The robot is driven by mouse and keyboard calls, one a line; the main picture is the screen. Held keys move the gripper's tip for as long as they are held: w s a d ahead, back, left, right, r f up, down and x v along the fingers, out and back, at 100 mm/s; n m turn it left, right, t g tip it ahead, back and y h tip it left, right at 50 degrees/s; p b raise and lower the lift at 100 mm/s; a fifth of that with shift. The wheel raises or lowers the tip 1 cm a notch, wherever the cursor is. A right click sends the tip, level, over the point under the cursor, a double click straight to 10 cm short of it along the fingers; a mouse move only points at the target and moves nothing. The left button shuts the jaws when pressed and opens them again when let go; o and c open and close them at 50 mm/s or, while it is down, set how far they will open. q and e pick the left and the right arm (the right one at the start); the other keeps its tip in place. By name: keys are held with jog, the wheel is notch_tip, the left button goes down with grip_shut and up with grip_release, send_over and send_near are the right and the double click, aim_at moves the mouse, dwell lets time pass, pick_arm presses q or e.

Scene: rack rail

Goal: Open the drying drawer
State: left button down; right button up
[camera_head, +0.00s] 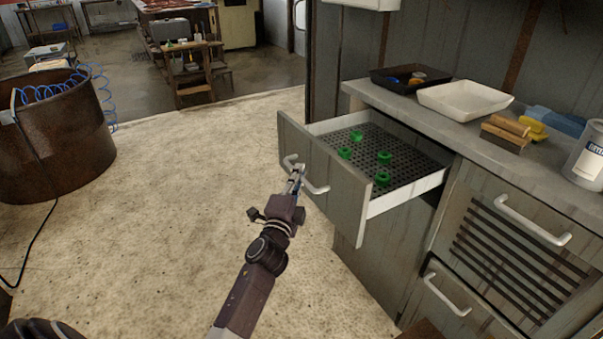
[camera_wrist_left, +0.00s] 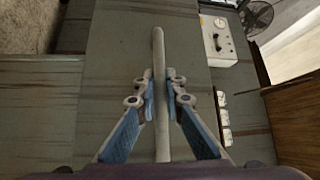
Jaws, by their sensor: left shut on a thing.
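The drying drawer (camera_head: 322,190) has a grey front and stands well out of the cabinet. Its dark perforated tray floor (camera_head: 392,165) shows, with several green ring-like pieces (camera_head: 384,157) on it. My left gripper (camera_head: 294,178) is at the drawer's pale bar handle (camera_head: 316,189). In the left wrist view the two blue-padded fingers (camera_wrist_left: 161,90) are closed around the handle bar (camera_wrist_left: 159,58), one on each side. The handle's ends are partly hidden by the gripper in the head view. My right gripper is in neither view.
The worktop (camera_head: 430,126) above holds a black tray (camera_head: 410,77), a white tray (camera_head: 465,99), wooden blocks (camera_head: 505,131) and a bottle (camera_head: 587,157). Other closed fronts with handles (camera_head: 532,221) are at right. A rusty drum (camera_head: 52,135) stands at left. The floor between is clear.

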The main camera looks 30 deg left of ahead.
pick_arm(q)
jog(key=shift+s+a+f, duration=0.15)
jog(key=shift+s+a, duration=0.05)
jog(key=shift+s, duration=0.25)
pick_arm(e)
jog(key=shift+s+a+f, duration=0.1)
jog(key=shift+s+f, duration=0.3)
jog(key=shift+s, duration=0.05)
pick_arm(q)
jog(key=c, duration=2)
grip_release()
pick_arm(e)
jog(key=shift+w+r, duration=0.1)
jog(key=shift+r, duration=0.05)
pick_arm(q)
jog(key=v, duration=1.2)
